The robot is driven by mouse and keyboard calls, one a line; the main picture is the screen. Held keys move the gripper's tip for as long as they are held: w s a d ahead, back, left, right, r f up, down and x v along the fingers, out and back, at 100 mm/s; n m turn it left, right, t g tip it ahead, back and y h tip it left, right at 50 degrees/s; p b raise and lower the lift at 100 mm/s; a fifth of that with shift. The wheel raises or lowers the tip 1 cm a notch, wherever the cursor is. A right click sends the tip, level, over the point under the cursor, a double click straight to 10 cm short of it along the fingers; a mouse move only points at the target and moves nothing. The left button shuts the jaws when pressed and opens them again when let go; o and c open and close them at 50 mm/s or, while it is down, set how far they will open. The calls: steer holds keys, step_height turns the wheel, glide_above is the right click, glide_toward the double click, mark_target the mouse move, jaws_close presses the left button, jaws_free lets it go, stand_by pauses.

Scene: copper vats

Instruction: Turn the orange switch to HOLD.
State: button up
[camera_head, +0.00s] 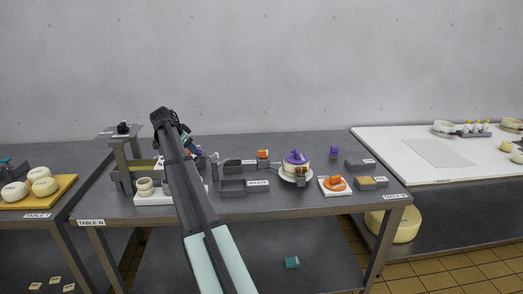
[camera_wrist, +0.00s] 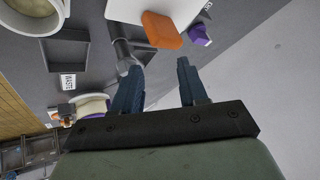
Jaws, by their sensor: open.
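A large orange block (camera_wrist: 162,30) stands at the edge of a white panel (camera_wrist: 150,6) in the wrist view, beyond my open, empty fingertips and apart from them. In the head view, a small orange piece (camera_head: 262,153) sits at the back of the middle table, and an orange ring-shaped piece (camera_head: 334,186) lies on a white plate to the right. I cannot tell which orange thing is the switch, and no HOLD mark is readable. My gripper (camera_wrist: 160,72) shows two blue fingers spread apart; in the head view my arm hides part of the table.
A purple-topped cake (camera_head: 295,160) stands right of the trays. A white mould (camera_head: 145,187) is left of my arm. The back wall (camera_head: 260,70) is close behind the table.

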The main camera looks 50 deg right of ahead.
steer(key=s+d+r+m+g+y, duration=0.1)
steer(key=s+d+m+g, duration=0.15)
steer(key=d, duration=0.65)
steer(key=s+d+r+m+g+y, duration=0.1)
steer(key=s+d+m, duration=0.15)
steer(key=d, duration=0.65)
steer(key=m+g+y, duration=0.2)
steer(key=m, duration=0.1)
glide_toward(263, 151)
steer(key=x, duration=0.8)
steer(key=shift+d+f, duration=0.1)
steer(key=shift+f, duration=0.2)
jaws_close()
